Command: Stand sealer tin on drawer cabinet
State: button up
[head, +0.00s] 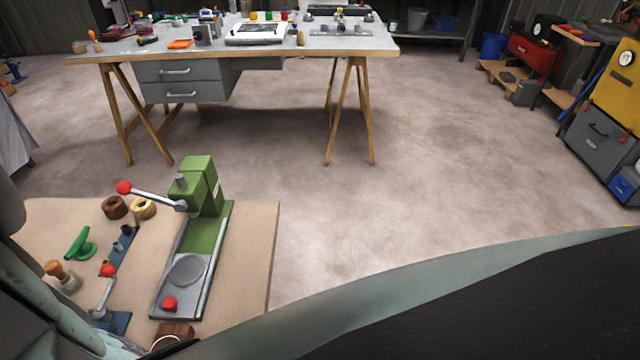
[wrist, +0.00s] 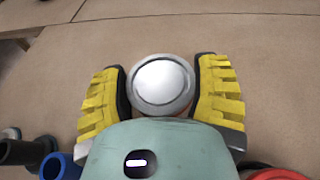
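The sealer tin (wrist: 162,84), round with a pale silver lid and a reddish-orange side, is between the yellow fingers of my gripper (wrist: 162,90) in the wrist view. The dark finger pads appear to touch it on both sides. Whether its base is clear of the tan surface below cannot be told. My gripper and the tin do not show in the head view. Grey drawers (head: 180,82) hang under the workbench in the head view. A grey box-like unit with a handle (head: 600,140) stands at the right edge; I cannot tell which is the drawer cabinet.
A tan bench top (head: 255,235) carries a green press (head: 203,195), wooden rings and small tools at lower left. The workbench (head: 350,45) holds many items. Open floor (head: 450,150) lies between. A dark cylinder (wrist: 25,150) and a blue ring (wrist: 62,167) are near my gripper.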

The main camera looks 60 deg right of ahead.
jog(key=c, duration=0.6)
jog(key=shift+r, duration=0.1)
jog(key=shift+c, duration=0.2)
